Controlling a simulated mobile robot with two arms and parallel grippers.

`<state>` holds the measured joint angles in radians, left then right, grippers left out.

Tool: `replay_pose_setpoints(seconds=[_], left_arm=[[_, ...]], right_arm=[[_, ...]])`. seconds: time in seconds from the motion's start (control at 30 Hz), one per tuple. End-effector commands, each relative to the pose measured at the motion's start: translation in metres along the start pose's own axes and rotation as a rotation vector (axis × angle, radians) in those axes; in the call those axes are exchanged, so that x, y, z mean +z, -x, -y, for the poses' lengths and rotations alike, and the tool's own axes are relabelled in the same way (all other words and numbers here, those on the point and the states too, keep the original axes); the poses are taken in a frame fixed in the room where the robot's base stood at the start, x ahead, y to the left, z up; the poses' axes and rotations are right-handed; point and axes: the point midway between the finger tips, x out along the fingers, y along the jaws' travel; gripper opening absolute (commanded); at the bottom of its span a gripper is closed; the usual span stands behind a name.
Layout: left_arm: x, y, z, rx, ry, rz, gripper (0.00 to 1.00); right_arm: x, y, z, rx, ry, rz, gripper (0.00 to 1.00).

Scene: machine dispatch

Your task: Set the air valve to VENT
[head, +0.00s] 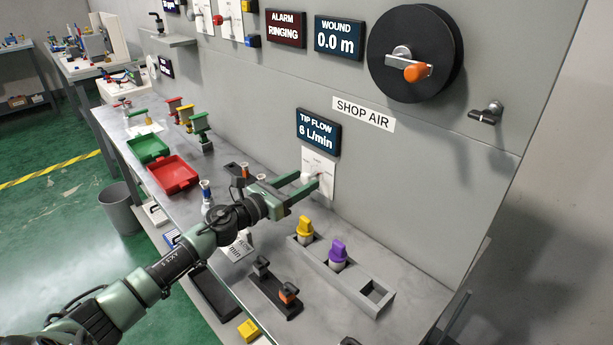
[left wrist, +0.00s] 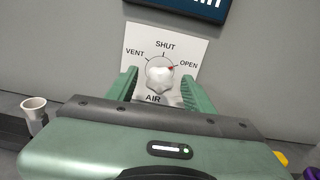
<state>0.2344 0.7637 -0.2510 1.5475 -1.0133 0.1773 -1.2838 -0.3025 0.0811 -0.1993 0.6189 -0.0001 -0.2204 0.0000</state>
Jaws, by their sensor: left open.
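The air valve is a white knob (left wrist: 160,76) on a white plate (left wrist: 188,48) marked VENT, SHUT, OPEN and AIR in the left wrist view. A red mark on the knob points toward OPEN. In the head view the plate (head: 319,163) is on the grey wall under the TIP FLOW display (head: 318,132), which reads 6 L/min. My left gripper (head: 309,180) is open at the plate. In the left wrist view its two green fingers (left wrist: 158,86) stand on either side of the knob; contact cannot be told. My right gripper is not in view.
Below on the bench, a grey rack (head: 374,300) holds a yellow-topped and a purple-topped piece. A dark holder (head: 262,286) stands in front of it. Red (head: 172,174) and green (head: 148,149) trays lie to the left. A black reel (head: 415,52) is on the wall at upper right.

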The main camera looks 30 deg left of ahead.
Motion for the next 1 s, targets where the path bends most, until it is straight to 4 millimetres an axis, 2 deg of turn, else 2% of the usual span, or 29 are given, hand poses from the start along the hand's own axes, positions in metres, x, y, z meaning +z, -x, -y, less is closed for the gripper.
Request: replay_pose_setpoints(seconds=[0.1,0.2,0.47,0.5,0.67,0.7,1.0], left_arm=[[0.001,-0.014,-0.001,0.002,0.001,0.002,0.52],[0.000,-0.020,-0.001,0.002,0.000,0.001,0.52],[-0.001,-0.022,0.000,0.001,0.000,-0.001,0.52],[-0.001,-0.022,0.000,0.001,0.000,0.000,0.50],[-0.001,-0.022,0.000,0.001,0.000,0.000,0.05],[-0.001,-0.022,0.000,0.001,0.000,0.000,0.00],[0.000,-0.021,-0.001,0.001,0.029,0.000,0.00]], right_arm=[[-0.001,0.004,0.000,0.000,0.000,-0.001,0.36],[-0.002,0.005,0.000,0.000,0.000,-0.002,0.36],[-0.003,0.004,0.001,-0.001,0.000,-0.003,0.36],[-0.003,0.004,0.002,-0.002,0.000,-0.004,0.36],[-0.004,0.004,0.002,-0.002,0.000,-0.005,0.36],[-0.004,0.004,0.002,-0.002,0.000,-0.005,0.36],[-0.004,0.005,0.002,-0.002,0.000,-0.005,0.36]])
